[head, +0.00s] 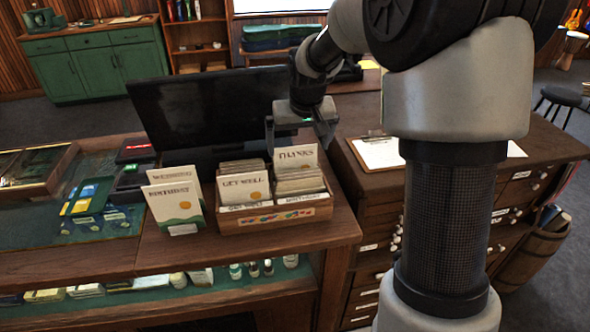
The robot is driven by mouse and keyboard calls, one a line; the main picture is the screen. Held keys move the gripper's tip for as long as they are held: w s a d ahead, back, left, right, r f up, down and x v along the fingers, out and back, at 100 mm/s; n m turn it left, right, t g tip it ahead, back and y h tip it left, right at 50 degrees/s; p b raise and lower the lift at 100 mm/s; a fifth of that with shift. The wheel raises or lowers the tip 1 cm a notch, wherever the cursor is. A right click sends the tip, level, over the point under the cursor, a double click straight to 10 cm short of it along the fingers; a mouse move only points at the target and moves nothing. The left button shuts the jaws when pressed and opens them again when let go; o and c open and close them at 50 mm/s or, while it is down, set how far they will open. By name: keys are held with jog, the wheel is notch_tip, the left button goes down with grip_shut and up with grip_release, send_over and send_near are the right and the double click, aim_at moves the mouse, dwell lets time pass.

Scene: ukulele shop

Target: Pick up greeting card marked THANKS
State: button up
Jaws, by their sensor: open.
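The greeting card marked THANKS (296,157) stands upright in the right rear part of a wooden card box on the counter. Its cream face and top lettering show above a stack of other cards. My gripper (299,142) is open and points down at the top of this card, with one finger to the left and one to the right. The left finger is near the card's upper left edge. I cannot tell whether either finger touches the card or how far behind it they are.
The wooden card box (245,222) also holds a GET WELL card (243,188) and several stacked cards. A BIRTHDAY card (174,204) stands to the left. A dark monitor (190,105) rises behind. A clipboard (378,153) lies on the cabinet at right.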

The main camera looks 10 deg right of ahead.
aim_at(296, 156)
jog(key=shift+w+p+x, duration=0.2)
jog(key=shift+p+x, duration=0.25)
jog(key=shift+x, duration=3.15)
jog(key=shift+a+r, duration=0.1)
jog(key=shift+c, duration=0.4)
jog(key=c, duration=0.6)
